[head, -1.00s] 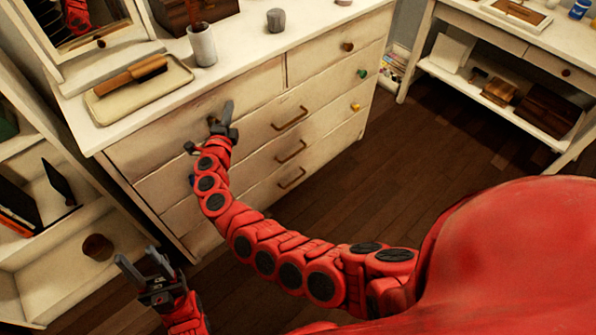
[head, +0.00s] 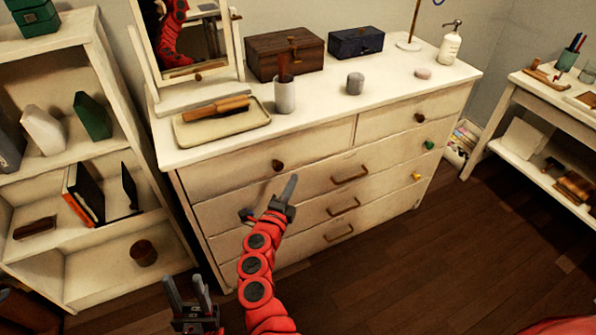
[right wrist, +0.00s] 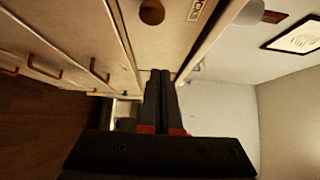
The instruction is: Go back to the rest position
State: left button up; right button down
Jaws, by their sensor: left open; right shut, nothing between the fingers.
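My left gripper (head: 190,292) is low in the head view, left of my other arm. Its two fingers point up and stand apart, with nothing between them. My right gripper (head: 289,188) is in front of the upper drawers of the white dresser (head: 380,195), just below and right of a dark round knob (head: 278,165). Its fingers are together and empty. The closed fingers also show in the right wrist view (right wrist: 160,88), with the dresser front beyond them. I see no object in either gripper.
A white shelf unit (head: 60,160) with books stands left of the dresser. On the dresser top are a tray with a brush (head: 222,118), a cup (head: 285,95), boxes and a mirror. A white side table (head: 530,110) stands at right. The wooden floor (head: 440,270) between is clear.

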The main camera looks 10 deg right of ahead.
jog(key=v, duration=0.2)
jog(key=shift+s+a, duration=0.1)
jog(key=shift+s, duration=0.15)
